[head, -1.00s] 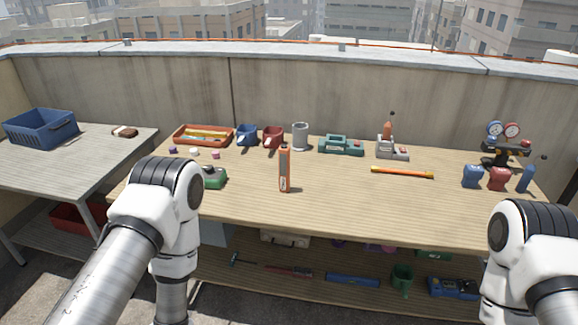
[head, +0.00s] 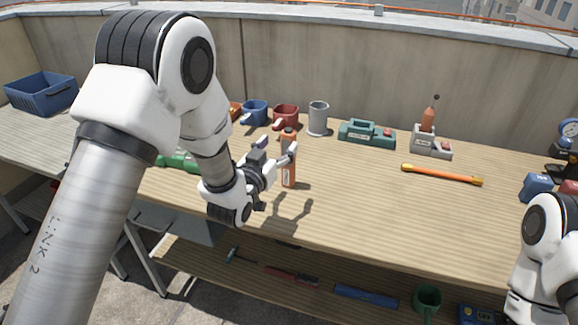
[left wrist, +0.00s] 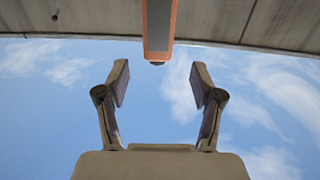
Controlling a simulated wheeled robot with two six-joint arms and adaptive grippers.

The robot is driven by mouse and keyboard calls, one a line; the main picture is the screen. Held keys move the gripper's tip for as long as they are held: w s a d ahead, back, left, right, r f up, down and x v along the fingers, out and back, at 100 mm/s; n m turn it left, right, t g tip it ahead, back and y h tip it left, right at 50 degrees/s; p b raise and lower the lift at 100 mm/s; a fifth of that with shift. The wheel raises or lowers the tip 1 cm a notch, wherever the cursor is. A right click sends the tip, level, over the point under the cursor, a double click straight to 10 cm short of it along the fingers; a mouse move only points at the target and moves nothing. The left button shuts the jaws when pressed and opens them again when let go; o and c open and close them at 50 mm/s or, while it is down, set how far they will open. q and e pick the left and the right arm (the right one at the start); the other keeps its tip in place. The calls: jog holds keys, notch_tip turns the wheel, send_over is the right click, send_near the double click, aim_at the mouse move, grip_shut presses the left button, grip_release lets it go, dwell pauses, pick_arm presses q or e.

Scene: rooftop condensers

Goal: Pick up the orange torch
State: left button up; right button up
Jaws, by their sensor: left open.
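The orange torch (head: 289,172) stands upright near the middle of the workbench (head: 370,205), with a dark top. My left gripper (head: 276,158) is open and empty just left of it, pointing towards it, and a finger covers part of its upper body in the head view. In the left wrist view the torch (left wrist: 158,28) shows at the top as an orange body with a grey panel, beyond and between the two spread fingers (left wrist: 158,82). It is not between the pads. Of my right arm only a link shows, at lower right; its gripper is out of view.
Behind the torch stand a blue mug (head: 256,113), a red mug (head: 286,116) and a grey cup (head: 318,118). A green-grey device (head: 366,133) and a grey stand with an orange-tipped item (head: 428,140) are further right. An orange-yellow bar (head: 442,175) lies right. Bench front is clear.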

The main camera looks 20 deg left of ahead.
aim_at(286, 138)
pick_arm(q)
jog(key=w, duration=0.4)
jog(key=w+d, duration=0.1)
jog(key=w, duration=0.1)
jog(key=shift+w+f+p, duration=0.1)
jog(key=shift+f+p, duration=0.2)
grip_shut()
jog(key=shift+r, duration=0.15)
